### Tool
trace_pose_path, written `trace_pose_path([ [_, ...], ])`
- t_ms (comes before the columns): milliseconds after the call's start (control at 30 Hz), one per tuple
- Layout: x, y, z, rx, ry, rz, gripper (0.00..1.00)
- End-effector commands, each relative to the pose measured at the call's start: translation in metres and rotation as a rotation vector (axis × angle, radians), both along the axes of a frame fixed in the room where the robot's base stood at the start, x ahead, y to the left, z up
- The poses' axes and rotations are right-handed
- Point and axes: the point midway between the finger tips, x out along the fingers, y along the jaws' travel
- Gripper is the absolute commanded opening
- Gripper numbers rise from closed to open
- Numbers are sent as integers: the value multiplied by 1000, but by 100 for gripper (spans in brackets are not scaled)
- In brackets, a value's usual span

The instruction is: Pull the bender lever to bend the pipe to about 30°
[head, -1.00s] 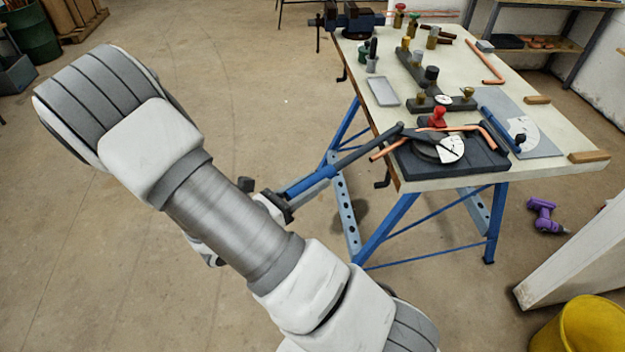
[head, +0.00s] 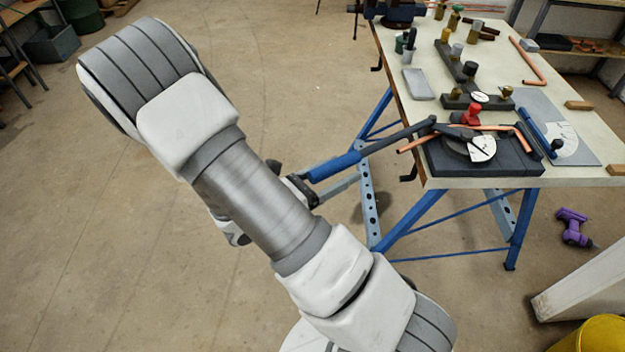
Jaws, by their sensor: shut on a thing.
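The pipe bender (head: 478,160) has a dark block base and a white dial with dark marks. It sits at the near left corner of the workbench. A copper pipe (head: 415,145) passes through it, with one end sticking out left over the bench edge and a bent end on the right. The lever (head: 396,139) runs from the bender down-left past the bench edge, ending in a blue grip (head: 335,166). My gripper (head: 303,187) is shut on the outer end of the blue grip. My arm partly hides the gripper. The dial reading is too small to tell.
The workbench (head: 590,150) stands on blue trestle legs (head: 405,222). A red-topped item (head: 472,116) stands behind the bender, and a grey plate with a blue bar (head: 537,128) lies right. A purple drill (head: 573,227) and yellow bucket (head: 588,335) are on the floor.

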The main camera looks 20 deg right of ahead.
Motion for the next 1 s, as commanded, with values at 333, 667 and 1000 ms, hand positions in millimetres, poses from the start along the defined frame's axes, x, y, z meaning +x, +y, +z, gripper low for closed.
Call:
trace_pose_path([
  [333,-8,41,1,0,-1,3,67],
  [667,-26,120,0,2,1,4,67],
  [1000,-36,167,0,0,1,1,67],
])
